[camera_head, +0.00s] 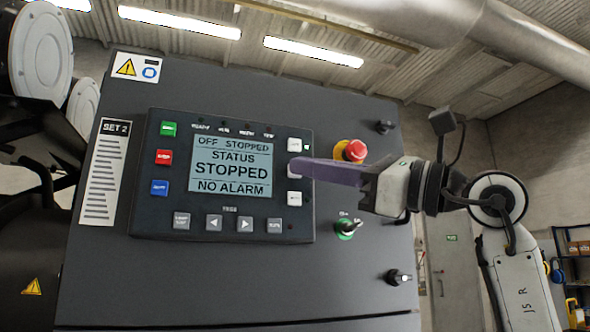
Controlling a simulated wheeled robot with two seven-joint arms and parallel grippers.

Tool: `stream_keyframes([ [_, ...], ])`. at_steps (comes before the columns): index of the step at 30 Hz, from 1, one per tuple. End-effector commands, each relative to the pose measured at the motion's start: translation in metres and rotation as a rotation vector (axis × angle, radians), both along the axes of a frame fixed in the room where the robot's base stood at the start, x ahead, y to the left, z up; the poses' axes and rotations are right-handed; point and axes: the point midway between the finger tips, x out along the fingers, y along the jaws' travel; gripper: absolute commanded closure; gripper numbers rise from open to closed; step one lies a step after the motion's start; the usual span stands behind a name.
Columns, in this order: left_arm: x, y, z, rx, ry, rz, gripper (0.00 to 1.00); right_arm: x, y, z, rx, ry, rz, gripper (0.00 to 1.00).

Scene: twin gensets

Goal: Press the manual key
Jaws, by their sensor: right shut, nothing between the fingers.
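The control panel (305,222) is a dark unit on a grey cabinet, with a screen reading "OFF STOPPED, STATUS STOPPED, NO ALARM". Green (168,129), red (163,157) and blue (159,187) keys line its left side. White keys (294,144) line its right side, and grey keys (214,222) run along the bottom. Key lettering is too small to tell which is the manual key. My right gripper (297,168) is shut and empty, its purple fingers pointing left. The tip overlaps the middle white key, mostly hiding it; contact cannot be told. My left gripper is out of view.
A red emergency button (355,151) on a yellow base sits just above the gripper. A green-based key switch (346,227) is below it, and a black knob (398,277) is lower right. A "SET 2" label (103,170) is left of the panel.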

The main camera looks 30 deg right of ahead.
Motion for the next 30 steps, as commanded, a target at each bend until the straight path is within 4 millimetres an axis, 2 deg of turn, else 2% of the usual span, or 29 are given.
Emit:
stream_keyframes([
  [30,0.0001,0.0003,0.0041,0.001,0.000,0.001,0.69,0.0092,-0.0024,0.0001,0.000,0.000,0.000,1.00],
])
